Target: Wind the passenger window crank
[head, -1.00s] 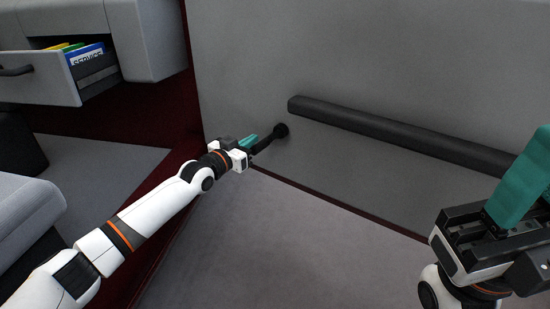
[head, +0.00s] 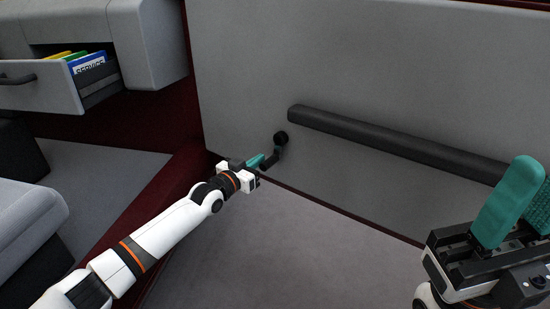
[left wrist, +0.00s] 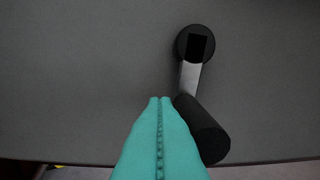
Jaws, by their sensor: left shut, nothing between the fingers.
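The window crank has a round black hub (head: 281,137) on the grey door panel. In the left wrist view its silver arm (left wrist: 190,78) hangs down from the hub to a black knob (left wrist: 204,130). My left gripper (head: 262,160) is shut and empty. Its teal fingertips (left wrist: 160,100) lie against or just beside the left side of the knob; I cannot tell if they touch. In the head view the fingers partly hide the knob. My right gripper (head: 522,205) is at the right edge, away from the crank, with its teal fingers apart.
A long black bar (head: 390,143) runs along the door panel, right of the hub. An open drawer (head: 40,95) with coloured folders is at the upper left. A grey seat (head: 28,210) is at the left. The grey floor below the door is clear.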

